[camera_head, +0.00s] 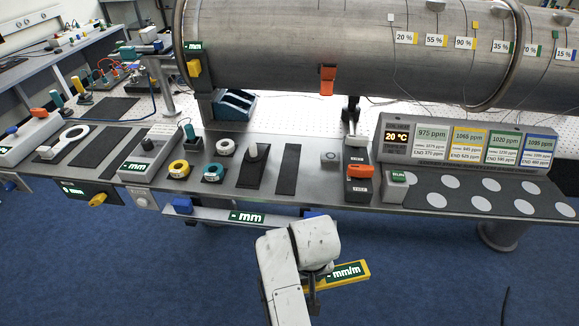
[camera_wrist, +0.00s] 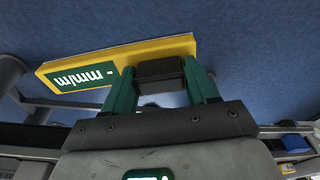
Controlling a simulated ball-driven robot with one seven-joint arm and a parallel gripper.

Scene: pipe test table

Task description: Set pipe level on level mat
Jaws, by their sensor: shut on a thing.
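The pipe level is a yellow bar with a green "mm/m" display. In the head view the level (camera_head: 350,272) juts out to the right of my gripper (camera_head: 314,288), above the blue floor in front of the table. In the wrist view my gripper (camera_wrist: 162,82) is shut on a black block on the side of the level (camera_wrist: 120,62), with the green fingers on either side of it. Bare dark mats lie on the table: a narrow strip (camera_head: 287,170) in the middle and others at left (camera_head: 97,148). No label shows which is the level mat.
The steel table (camera_head: 325,190) carries yellow, teal and white rings, a dark mat with a pale knob (camera_head: 252,168), an orange-handled box (camera_head: 358,175) and a display panel (camera_head: 470,145). A large steel pipe (camera_head: 270,50) runs along the back. Open floor lies in front.

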